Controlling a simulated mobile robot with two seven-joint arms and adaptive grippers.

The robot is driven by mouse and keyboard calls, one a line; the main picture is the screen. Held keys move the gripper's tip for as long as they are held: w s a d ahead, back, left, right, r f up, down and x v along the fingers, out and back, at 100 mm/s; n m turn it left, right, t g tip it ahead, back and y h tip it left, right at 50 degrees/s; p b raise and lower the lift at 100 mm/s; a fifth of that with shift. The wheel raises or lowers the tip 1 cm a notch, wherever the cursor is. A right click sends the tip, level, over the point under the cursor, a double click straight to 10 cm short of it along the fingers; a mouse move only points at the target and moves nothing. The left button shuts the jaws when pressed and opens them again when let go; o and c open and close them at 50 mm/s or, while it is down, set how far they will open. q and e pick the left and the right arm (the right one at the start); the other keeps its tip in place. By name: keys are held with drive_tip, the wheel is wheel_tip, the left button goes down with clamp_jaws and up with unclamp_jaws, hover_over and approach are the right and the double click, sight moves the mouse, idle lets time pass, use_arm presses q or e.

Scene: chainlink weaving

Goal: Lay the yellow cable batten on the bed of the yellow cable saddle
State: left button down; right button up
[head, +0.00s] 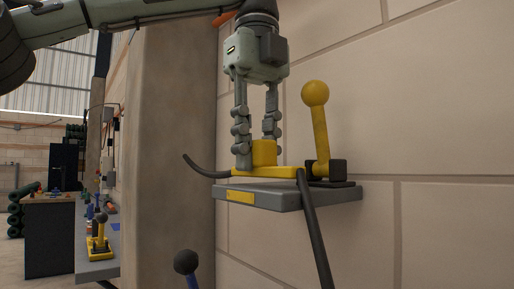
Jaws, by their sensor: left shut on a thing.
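The yellow cable batten (265,172) is a flat yellow bar with a raised yellow block on top and a dark cable at each end. It is at the top of a small grey shelf (285,196) on the block wall; I cannot tell whether it rests there or hangs just above. My left gripper (258,158) points down from above, its two fingers shut on the raised block. A yellow piece with a dark knob (98,246) stands on a grey ledge at lower left; I cannot tell whether it is the yellow cable saddle. My right gripper is out of view.
A yellow ball-topped lever (319,130) on a black base stands on the shelf, close right of the batten. The shelf front has a yellow label (241,197). A dark-knobbed blue stick (186,263) rises below. A concrete pillar (170,140) stands left.

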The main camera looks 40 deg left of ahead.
use_arm(q)
drive_tip(key=shift+f, duration=0.55)
drive_tip(key=c, duration=1.2)
unclamp_jaws()
